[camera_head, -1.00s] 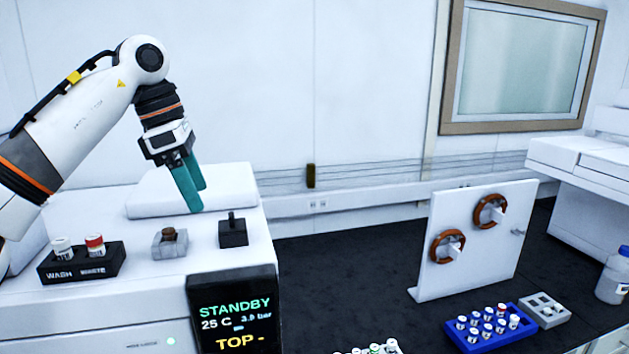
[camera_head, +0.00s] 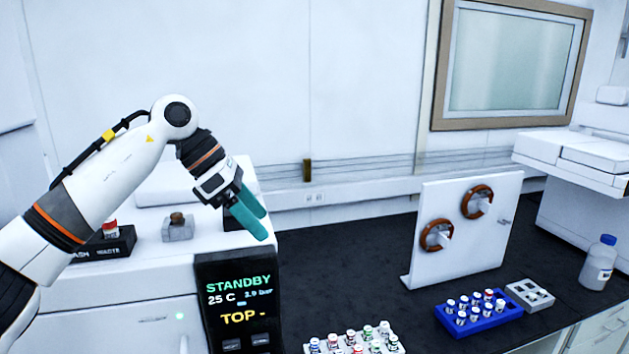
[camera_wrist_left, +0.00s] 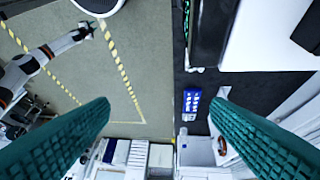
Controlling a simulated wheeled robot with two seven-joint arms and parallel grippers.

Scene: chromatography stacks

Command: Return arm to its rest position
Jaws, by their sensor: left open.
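My left gripper (camera_head: 258,222) has teal fingers and is open and empty. It hangs in the air in front of the right edge of the white instrument, above its status screen (camera_head: 238,300) in the picture. My left arm (camera_head: 105,185) reaches in from the left. In the left wrist view, the two fingers of the left gripper (camera_wrist_left: 160,108) stand wide apart with nothing between them. A second white arm with an orange ring shows at the left there, seemingly mine, ending in a small gripper (camera_wrist_left: 86,31) too small to read.
A dark vial holder (camera_head: 115,245) and a grey block (camera_head: 178,230) sit on the instrument. A white vial rack (camera_head: 309,350), a blue vial rack (camera_head: 480,325), a grey tray (camera_head: 530,296), an upright white panel (camera_head: 465,240) and a bottle (camera_head: 598,265) stand on the dark bench. The bench middle is clear.

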